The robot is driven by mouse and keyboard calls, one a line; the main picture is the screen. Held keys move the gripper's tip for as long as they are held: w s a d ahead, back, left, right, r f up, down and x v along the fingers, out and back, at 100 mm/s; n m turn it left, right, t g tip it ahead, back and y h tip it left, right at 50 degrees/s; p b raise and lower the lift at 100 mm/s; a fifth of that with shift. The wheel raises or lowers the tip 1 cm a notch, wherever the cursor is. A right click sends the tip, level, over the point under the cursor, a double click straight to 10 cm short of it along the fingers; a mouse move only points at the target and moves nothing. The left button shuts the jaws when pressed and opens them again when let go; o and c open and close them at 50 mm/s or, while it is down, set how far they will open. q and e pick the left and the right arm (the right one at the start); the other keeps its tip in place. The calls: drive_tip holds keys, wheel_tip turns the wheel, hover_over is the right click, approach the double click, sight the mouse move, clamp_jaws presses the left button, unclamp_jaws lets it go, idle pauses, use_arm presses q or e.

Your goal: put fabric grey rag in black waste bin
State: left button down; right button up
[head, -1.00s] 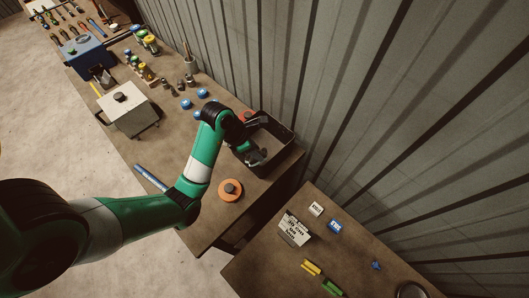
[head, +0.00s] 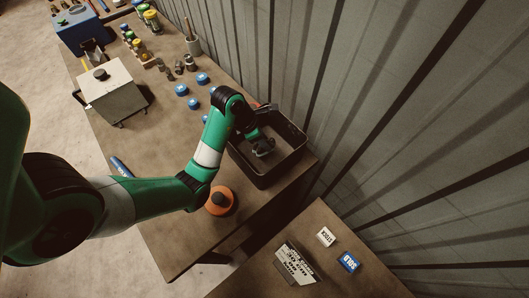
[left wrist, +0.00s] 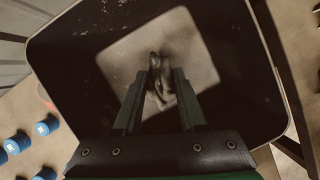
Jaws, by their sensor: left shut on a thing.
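The black waste bin (head: 293,158) stands near the far right end of the workbench, against the wall. My left gripper (head: 264,150) reaches over and into the bin's opening. In the left wrist view, my left gripper (left wrist: 159,80) points down between the bin's walls (left wrist: 75,70), over its lighter floor. It is shut on the grey rag (left wrist: 158,88), a small crumpled piece between the fingertips. I cannot tell whether the rag touches the bin floor. In the head view the rag is hardly distinguishable at the fingertips. My right gripper is in no view.
An orange disc with a dark knob (head: 221,201) lies on the bench near the bin. Several blue caps (head: 194,104) and a white box (head: 112,95) stand farther left. A second table with small signs (head: 326,237) is at the lower right.

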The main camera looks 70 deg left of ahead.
use_arm(q)
drive_tip(key=shift+f, duration=0.1)
wheel_tip(320, 180, down, 4)
drive_tip(key=b, duration=0.3)
drive_tip(key=shift+w+r, duration=0.1)
drive_tip(key=shift+r, duration=0.15)
drive_tip(key=shift+f, duration=0.1)
drive_tip(key=shift+c, duration=2.3)
unclamp_jaws()
